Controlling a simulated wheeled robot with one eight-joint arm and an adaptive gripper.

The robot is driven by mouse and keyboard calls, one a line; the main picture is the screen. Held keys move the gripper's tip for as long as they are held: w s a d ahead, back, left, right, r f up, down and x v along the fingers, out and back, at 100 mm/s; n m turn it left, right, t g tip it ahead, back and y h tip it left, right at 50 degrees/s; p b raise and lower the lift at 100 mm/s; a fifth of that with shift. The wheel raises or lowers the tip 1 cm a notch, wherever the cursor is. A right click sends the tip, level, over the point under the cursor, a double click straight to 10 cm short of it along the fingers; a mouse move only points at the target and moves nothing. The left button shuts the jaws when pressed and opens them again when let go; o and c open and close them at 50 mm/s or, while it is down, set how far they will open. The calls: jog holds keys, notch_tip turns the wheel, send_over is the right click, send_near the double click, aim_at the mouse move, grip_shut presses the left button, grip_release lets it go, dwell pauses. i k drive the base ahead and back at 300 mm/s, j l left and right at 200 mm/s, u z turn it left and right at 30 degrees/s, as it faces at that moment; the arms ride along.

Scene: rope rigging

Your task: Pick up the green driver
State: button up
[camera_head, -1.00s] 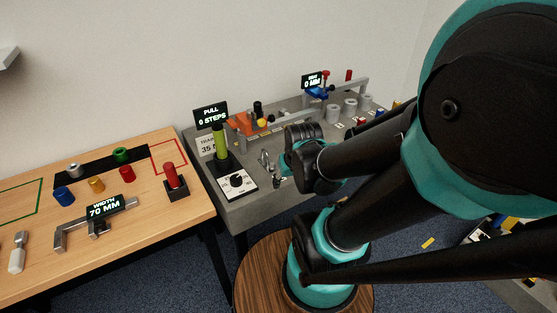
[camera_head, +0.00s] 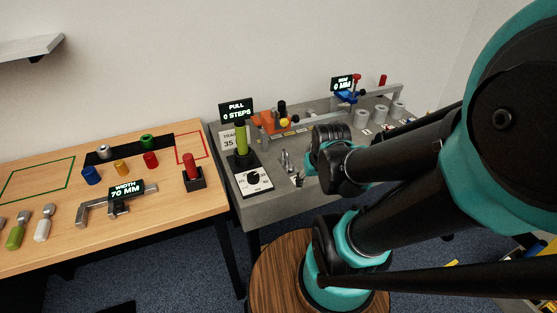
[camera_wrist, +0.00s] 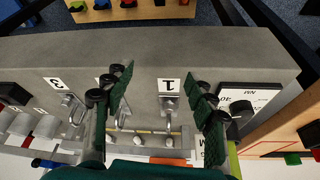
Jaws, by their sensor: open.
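The green driver (camera_head: 15,235) lies on the wooden table near the left edge of the head view, with a green handle and a pale grey end. A white-handled driver (camera_head: 43,225) lies just to its right. The green driver does not show in the wrist view. My gripper (camera_wrist: 160,95) is open and empty in the wrist view, with its two fingers spread above the grey bench (camera_wrist: 210,55). It is well to the right of the green driver, over the other work surface. In the head view its fingers are hard to make out.
The wooden table (camera_head: 150,222) also holds a caliper (camera_head: 90,214), coloured cylinders and a red peg in a black block (camera_head: 192,176). The grey bench carries an upright green lever (camera_head: 241,142), a dial and metal hooks. A shelf (camera_head: 30,45) juts from the wall.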

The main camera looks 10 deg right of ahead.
aim_at(239, 124)
jog(key=k+j+u, duration=0.1)
jog(key=k+u, duration=0.15)
jog(key=k, duration=0.4)
jog(key=l+u, duration=0.1)
jog(key=u, duration=0.8)
jog(key=l+u, duration=0.15)
jog(key=u, duration=0.7)
jog(key=k+l, duration=0.2)
jog(key=l, duration=0.15)
jog(key=k+l+u, duration=0.1)
jog(key=k+l, duration=0.15)
jog(key=l, duration=0.15)
jog(key=k+l, duration=0.2)
jog(key=l, duration=0.15)
jog(key=u, duration=0.05)
